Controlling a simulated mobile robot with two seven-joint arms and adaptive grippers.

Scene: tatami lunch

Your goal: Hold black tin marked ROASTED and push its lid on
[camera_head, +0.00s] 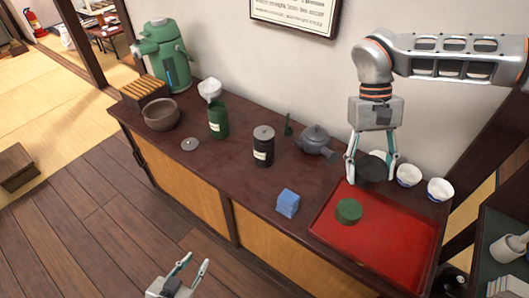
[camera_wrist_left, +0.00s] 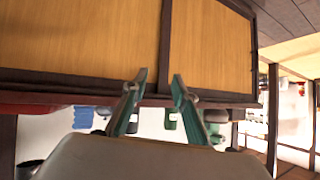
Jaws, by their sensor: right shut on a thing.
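A black tin (camera_head: 263,152) with a pale label stands upright near the middle of the counter. The label is too small to read. My left gripper (camera_head: 188,268) is open and empty, low in front of the counter. Its spread fingers also show in the left wrist view (camera_wrist_left: 154,82).
A red tray (camera_head: 405,242) holds a green round lid (camera_head: 348,211). A blue block (camera_head: 288,203), a grey teapot (camera_head: 315,140), a green tin (camera_head: 217,122) and a brown bowl (camera_head: 161,115) stand around the black tin. White bowls (camera_head: 408,176) stand at right.

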